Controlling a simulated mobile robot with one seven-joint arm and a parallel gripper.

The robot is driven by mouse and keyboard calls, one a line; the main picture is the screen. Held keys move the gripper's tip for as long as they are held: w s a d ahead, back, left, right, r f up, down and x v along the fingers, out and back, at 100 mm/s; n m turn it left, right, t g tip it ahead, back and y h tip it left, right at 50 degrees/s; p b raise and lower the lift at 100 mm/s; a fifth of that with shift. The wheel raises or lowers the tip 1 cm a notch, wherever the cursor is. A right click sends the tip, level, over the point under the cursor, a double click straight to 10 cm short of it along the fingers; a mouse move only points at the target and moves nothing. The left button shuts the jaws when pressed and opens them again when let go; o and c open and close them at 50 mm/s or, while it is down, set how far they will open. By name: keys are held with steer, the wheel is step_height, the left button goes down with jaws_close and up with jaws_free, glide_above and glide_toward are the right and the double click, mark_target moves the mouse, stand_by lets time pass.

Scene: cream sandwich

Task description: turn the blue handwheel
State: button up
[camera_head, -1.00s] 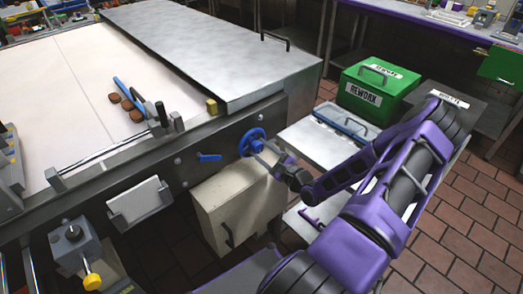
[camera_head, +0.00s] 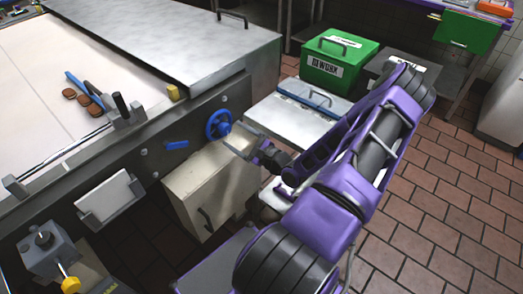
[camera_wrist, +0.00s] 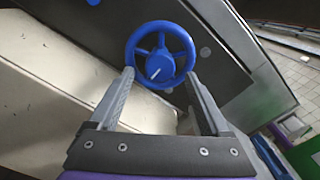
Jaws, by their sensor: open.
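The blue handwheel (camera_head: 218,124) is mounted on the dark side panel of the conveyor machine. In the wrist view the handwheel (camera_wrist: 160,58) shows face-on, with spokes and a blue hub bearing a white line. My gripper (camera_head: 232,140) is open in front of the handwheel. In the wrist view the two fingers of my gripper (camera_wrist: 160,80) point at the wheel's lower left and lower right rim. They look close to the rim, but I cannot tell whether they touch it. Nothing is held between them.
A blue lever (camera_head: 176,145) sits left of the wheel on the same panel. A beige box (camera_head: 205,180) stands just below the wheel. A green REWORK box (camera_head: 338,62) and a metal-topped case (camera_head: 295,110) stand to the right. Tiled floor is open at right.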

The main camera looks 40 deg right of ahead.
steer(key=s+d, duration=0.2)
steer(key=s, duration=1.2)
steer(key=shift+a, duration=0.1)
